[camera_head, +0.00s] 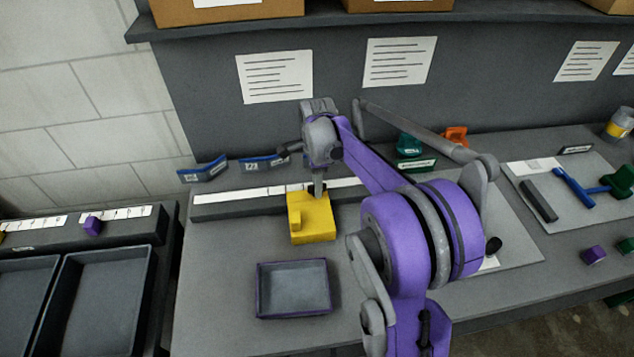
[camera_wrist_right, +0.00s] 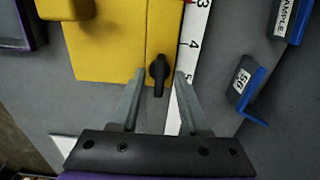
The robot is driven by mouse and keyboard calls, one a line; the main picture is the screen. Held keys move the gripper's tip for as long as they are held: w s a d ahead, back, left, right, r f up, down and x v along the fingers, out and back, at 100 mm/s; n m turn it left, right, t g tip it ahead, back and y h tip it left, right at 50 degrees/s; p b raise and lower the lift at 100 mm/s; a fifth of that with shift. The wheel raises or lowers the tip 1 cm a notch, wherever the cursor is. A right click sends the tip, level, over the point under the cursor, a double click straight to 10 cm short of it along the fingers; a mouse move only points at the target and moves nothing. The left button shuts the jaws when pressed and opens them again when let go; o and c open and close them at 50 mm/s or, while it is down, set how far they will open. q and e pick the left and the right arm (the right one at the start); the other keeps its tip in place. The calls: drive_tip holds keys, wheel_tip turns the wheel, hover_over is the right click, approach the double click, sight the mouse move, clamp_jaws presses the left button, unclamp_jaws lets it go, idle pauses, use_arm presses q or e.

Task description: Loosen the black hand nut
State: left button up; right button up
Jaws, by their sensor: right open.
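The black hand nut (camera_wrist_right: 158,72) sits at the edge of a yellow block (camera_wrist_right: 110,45). In the wrist view it lies between the two fingers of my right gripper (camera_wrist_right: 159,80), which is open with a finger on either side of it. Gaps show between the nut and the fingers. In the head view, my right gripper (camera_head: 317,187) points down at the back edge of the yellow block (camera_head: 314,222), and the nut is mostly hidden there. My left gripper is not in view.
A white ruler strip (camera_head: 240,196) runs behind the block. A purple-rimmed tray (camera_head: 293,312) stands in front of it. Blue label holders (camera_head: 203,170) stand behind to the left. A grey board (camera_head: 560,205) with tools lies at the right.

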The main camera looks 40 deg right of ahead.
clamp_jaws()
drive_tip(key=shift+n, duration=0.3)
drive_tip(key=n, duration=0.3)
drive_tip(key=shift+n+b, duration=0.3)
drive_tip(key=shift+n, duration=0.1)
drive_tip(key=n, duration=0.4)
drive_tip(key=shift+n, duration=0.3)
drive_tip(key=n, duration=0.4)
drive_tip(key=shift+b, duration=0.35)
drive_tip(key=shift+n, duration=2.5)
